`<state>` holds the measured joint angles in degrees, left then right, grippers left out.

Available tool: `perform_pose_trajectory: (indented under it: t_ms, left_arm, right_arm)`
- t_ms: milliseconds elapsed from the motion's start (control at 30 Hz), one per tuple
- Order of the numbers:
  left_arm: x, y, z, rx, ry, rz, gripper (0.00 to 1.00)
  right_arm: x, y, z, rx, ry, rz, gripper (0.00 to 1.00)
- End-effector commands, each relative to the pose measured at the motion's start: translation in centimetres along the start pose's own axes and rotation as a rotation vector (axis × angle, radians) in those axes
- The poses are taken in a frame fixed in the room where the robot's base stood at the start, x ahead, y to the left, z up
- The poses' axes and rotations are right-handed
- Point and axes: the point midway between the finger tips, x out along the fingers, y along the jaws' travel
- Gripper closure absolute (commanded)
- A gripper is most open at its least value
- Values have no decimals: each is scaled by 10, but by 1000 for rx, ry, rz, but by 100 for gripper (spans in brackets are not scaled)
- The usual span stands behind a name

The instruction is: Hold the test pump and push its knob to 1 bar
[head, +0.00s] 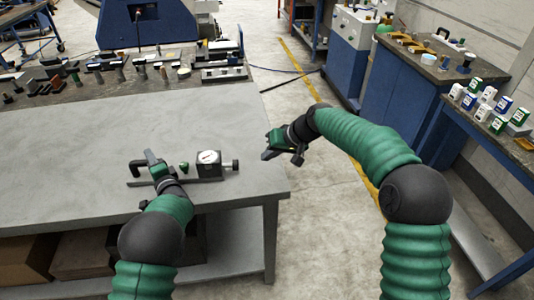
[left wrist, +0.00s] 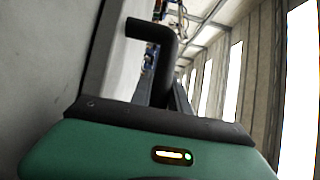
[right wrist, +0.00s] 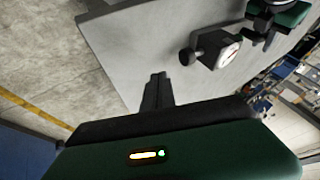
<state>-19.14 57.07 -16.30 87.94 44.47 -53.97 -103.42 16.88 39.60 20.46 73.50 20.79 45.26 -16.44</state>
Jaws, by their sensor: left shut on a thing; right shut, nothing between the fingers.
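The test pump stands on the grey table, with a black base and a block with a round white gauge (head: 208,157). Its black knob (head: 236,165) sticks out to the right, and a small green part (head: 184,167) sits left of the gauge. My left gripper (head: 155,163) is shut on the pump near its left end, by the bent black handle (left wrist: 155,35). My right gripper (head: 272,150) is shut and empty, right of the knob and apart from it. The right wrist view shows the knob (right wrist: 187,56) beyond my right fingertips (right wrist: 158,78). The gauge reading is too small to tell.
The grey table (head: 60,170) is clear around the pump. Small tools and parts (head: 140,72) line its far edge. A blue cabinet (head: 400,100) and small boxes (head: 487,98) stand at the right, across open floor.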

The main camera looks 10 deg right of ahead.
Motion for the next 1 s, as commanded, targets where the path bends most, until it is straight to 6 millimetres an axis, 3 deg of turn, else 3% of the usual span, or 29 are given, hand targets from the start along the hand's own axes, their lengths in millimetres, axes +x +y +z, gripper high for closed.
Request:
perform_pose_trajectory:
  t_ms: [267,500,1000]
  left_arm:
    - [0,-3,0,-4,0,-5,100]
    - [0,-3,0,-4,0,-5,100]
    - [0,-3,0,-4,0,-5,100]
  right_arm:
    - [63,0,1,-1,-2,0,100]
    - [76,-32,0,-2,0,0,100]
    - [82,-42,0,-2,0,0,100]
